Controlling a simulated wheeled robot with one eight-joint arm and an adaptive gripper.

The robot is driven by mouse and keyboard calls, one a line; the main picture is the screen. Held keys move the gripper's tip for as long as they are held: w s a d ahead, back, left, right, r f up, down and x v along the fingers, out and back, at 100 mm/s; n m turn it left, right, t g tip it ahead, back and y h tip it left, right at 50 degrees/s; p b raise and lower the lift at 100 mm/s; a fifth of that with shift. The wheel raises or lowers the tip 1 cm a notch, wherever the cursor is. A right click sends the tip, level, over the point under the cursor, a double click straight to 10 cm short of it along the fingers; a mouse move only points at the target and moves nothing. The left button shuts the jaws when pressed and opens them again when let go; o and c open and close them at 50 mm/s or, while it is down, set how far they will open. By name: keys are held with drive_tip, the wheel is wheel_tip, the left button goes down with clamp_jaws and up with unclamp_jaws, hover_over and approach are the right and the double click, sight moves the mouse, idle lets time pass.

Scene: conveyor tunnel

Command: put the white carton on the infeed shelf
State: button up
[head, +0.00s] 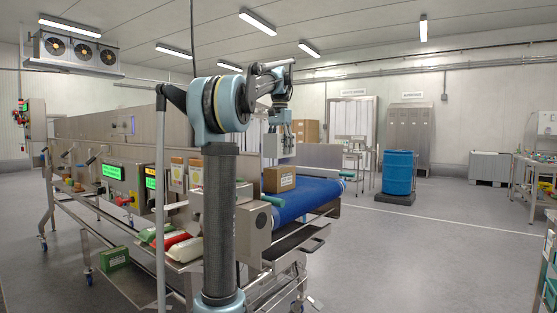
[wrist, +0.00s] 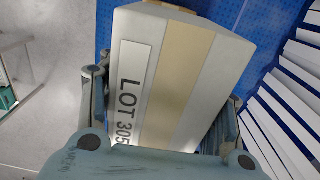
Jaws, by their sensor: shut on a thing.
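My gripper (head: 282,130) is shut on the white carton (head: 272,147), holding it in the air above the blue conveyor belt. In the wrist view the carton (wrist: 195,75) sits between the two fingers, with a tan tape strip along its face and a label reading LOT 305, cut off by the gripper at the lower edge. I cannot tell for sure which surface is the infeed shelf; a metal shelf (head: 182,264) with several packs runs along the machine's near side. My arm hides part of that area.
A brown carton (head: 279,179) rests on the blue belt (head: 305,198), below the held carton. White strips (wrist: 285,120) lie to the right in the wrist view. A blue drum (head: 397,176) stands farther back right. The floor on the right is mostly clear.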

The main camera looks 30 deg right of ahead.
sight(280, 157)
drive_tip(key=shift+f, duration=1.85)
drive_tip(key=shift+f, duration=0.1)
drive_tip(key=o, duration=1.5)
drive_tip(key=shift+f, duration=0.1)
